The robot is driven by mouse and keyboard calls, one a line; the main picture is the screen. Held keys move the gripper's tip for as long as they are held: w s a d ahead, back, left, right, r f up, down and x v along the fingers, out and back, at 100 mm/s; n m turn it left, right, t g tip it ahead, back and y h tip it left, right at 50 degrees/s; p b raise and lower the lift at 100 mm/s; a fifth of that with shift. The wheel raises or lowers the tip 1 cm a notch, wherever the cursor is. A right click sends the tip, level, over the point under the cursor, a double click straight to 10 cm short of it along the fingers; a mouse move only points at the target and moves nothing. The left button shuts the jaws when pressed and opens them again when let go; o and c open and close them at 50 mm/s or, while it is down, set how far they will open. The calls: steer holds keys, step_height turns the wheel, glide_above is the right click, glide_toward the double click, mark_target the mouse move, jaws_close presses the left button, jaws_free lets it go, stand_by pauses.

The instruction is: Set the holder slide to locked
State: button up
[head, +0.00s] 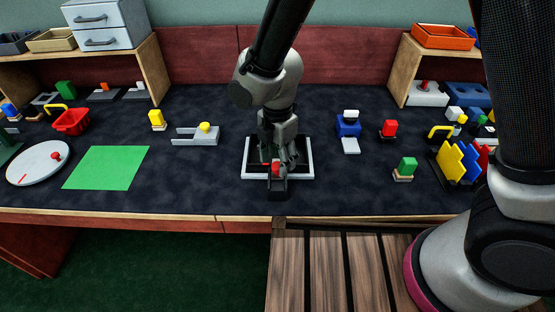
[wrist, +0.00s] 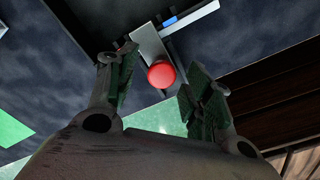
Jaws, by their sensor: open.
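A holder, a dark tray with a white rim (head: 247,173), lies at the table's middle. My gripper (head: 279,163) is low over its front edge and partly hides it. A slide with a red knob (head: 275,168) shows there; in the wrist view the round red knob (wrist: 161,74) stands on a narrow grey plate (wrist: 149,44). My open gripper (wrist: 158,78) has one finger on either side of the knob in that view. Contact cannot be told. A white bar (wrist: 192,17) with a blue mark (wrist: 169,20) adjoins the plate. Which position the slide is in cannot be told.
A grey fixture with a yellow knob (head: 205,128) stands to the left and a blue block (head: 348,128) to the right. The green mat (head: 106,167) is bare.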

step_height(320, 180, up, 11)
stand_by(0.3)
steer(key=s+d+r+m+t, duration=0.1)
steer(key=s+d+r+m, duration=0.2)
steer(key=d+m, duration=0.6)
steer(key=s+d+r+m+t, duration=0.2)
steer(key=d+r+m, duration=0.5)
steer(key=d, duration=1)
steer(key=s+d+r+m+t, duration=0.1)
steer(key=s+d+r+m, duration=0.3)
steer(key=d+m, duration=0.7)
step_height(320, 180, up, 2)
steer(key=d, duration=0.3)
steer(key=shift+s+m, duration=0.25)
steer(key=shift+m, duration=0.05)
